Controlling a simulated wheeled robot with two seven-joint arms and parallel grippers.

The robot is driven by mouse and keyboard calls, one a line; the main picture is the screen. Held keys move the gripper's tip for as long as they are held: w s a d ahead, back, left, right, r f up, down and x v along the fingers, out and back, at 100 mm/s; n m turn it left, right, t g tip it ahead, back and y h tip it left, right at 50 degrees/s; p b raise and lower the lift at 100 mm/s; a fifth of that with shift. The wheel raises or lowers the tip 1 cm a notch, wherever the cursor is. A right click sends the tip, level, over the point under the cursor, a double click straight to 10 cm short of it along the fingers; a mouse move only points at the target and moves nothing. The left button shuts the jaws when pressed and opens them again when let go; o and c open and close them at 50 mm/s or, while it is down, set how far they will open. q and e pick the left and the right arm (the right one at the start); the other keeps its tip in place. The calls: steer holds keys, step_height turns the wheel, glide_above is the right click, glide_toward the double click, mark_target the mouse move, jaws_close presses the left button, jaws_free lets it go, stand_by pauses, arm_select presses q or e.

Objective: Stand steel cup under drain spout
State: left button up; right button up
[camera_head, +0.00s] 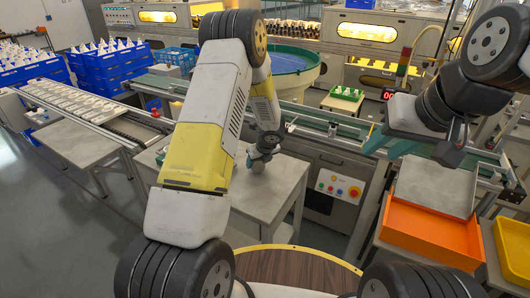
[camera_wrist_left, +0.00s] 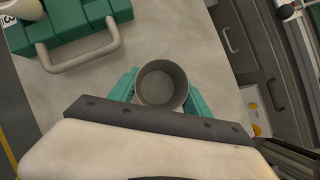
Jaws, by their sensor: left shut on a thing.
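The steel cup (camera_wrist_left: 161,84) is a round grey open cup seen from above in the left wrist view. My left gripper (camera_wrist_left: 160,93) has its teal fingers on either side of the cup, shut on it. The cup looks empty and upright, over or on a grey tabletop; I cannot tell whether it touches. In the head view the cup (camera_head: 258,167) is small and partly hidden below the gripper. I cannot pick out the drain spout.
A teal box with a grey handle (camera_wrist_left: 82,52) stands on the grey table (camera_head: 270,195), beside a white container (camera_wrist_left: 22,10). A machine panel with coloured buttons (camera_head: 339,187) is right of the table. An orange tray (camera_head: 432,232) is at the right, blue crates (camera_head: 108,70) at the far left.

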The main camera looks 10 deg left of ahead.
arm_select(q)
steer(key=shift+f, duration=0.4)
steer(key=shift+f, duration=0.1)
steer(key=o, duration=1.4)
steer(key=shift+c, duration=0.2)
